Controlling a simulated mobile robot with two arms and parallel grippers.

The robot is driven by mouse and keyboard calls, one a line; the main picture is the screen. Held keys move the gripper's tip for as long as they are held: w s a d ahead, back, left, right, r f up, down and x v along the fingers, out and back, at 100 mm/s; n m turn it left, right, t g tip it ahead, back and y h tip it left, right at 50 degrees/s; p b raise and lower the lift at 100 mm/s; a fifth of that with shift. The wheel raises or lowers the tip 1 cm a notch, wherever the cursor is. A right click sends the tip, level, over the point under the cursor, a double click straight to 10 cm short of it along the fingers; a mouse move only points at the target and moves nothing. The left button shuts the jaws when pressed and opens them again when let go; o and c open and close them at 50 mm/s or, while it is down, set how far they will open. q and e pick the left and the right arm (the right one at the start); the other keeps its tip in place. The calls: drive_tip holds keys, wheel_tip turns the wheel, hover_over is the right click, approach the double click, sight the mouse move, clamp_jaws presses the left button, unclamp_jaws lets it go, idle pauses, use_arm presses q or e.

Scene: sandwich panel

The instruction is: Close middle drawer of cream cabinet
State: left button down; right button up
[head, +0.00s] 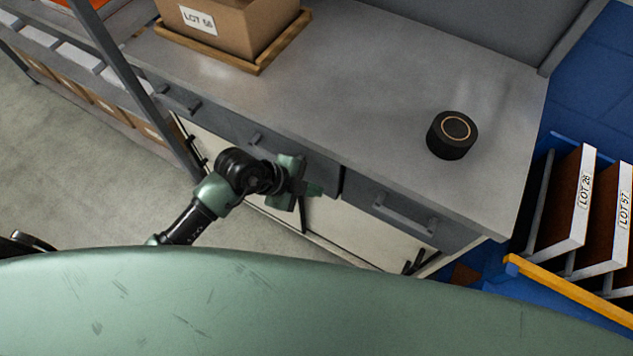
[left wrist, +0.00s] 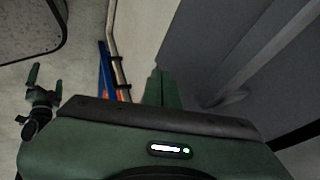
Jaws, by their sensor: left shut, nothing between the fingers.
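The cabinet has a grey top, a row of grey drawers and cream doors below. The middle drawer (head: 231,127) has a bar handle (head: 256,141); a dark gap shows at its right end, and I cannot tell how far out it stands. My left gripper (head: 301,189) is in front of the right part of this drawer, hiding some of it; contact is unclear. In the left wrist view its green fingers (left wrist: 160,88) are together and empty beside a grey front (left wrist: 235,55) with a handle. My right gripper (left wrist: 45,82) shows small at the left there, fingers apart.
A box marked LOT (head: 228,28) on a wooden tray and a black round device (head: 452,135) stand on the top. A dark post (head: 135,85) rises at the left. A rack with a yellow rail (head: 565,287) stands at the right. Grey floor is open at the left.

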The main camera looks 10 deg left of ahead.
use_arm(q)
drive_tip(key=shift+w+d, duration=0.25)
drive_tip(key=shift+w, duration=0.5)
use_arm(e)
drive_tip(key=shift+s+d+r, duration=0.1)
drive_tip(key=shift+s+d, duration=0.05)
drive_tip(key=shift+d, duration=0.05)
drive_tip(key=shift+s, duration=0.2)
